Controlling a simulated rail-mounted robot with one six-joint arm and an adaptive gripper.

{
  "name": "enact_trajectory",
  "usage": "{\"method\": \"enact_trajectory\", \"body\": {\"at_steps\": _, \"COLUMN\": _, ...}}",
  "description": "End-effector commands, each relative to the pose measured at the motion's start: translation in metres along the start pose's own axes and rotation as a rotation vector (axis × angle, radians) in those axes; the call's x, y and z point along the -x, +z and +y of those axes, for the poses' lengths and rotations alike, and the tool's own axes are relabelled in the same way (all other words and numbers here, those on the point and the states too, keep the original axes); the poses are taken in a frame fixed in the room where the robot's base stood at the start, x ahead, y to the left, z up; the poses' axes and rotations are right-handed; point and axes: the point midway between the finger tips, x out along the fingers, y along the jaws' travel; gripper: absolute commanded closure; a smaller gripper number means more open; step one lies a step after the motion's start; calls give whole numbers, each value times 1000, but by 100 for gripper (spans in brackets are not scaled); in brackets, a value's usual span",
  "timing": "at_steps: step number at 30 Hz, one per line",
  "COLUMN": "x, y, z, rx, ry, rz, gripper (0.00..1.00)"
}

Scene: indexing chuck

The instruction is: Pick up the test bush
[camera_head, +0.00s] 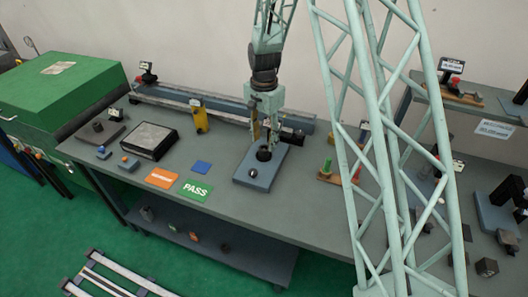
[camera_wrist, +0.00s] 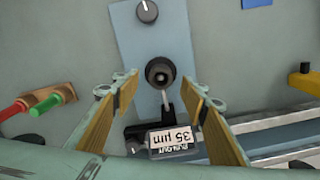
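My gripper (camera_wrist: 160,97) is open, its two tan-padded fingers spread on either side in the wrist view. In the head view my gripper (camera_head: 266,137) points down over the blue chuck base (camera_head: 247,180). A dark round part with a hollow centre (camera_wrist: 160,73) stands on this base, between and just beyond the fingertips in the wrist view. I cannot tell whether it is the test bush, the chuck or a bush held in the chuck. Nothing is visibly gripped. In the head view the fingers partly hide this round part (camera_head: 264,154).
A run-out display reading 35 µm (camera_wrist: 172,140) and a thin probe stand close to the round part. A knob (camera_wrist: 147,11) sits on the base. A rack with red and green pieces (camera_wrist: 38,104) is beside it.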

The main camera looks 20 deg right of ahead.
Motion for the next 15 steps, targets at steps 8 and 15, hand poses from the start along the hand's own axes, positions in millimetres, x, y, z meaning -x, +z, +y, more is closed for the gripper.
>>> {"method": "enact_trajectory", "body": {"at_steps": 8, "x": -21, "y": 0, "z": 0, "rx": 0, "ry": 2, "rz": -1, "gripper": 60}}
{"method": "enact_trajectory", "body": {"at_steps": 15, "x": -42, "y": -1, "z": -1, "rx": 0, "ry": 1, "rz": -1, "gripper": 60}}
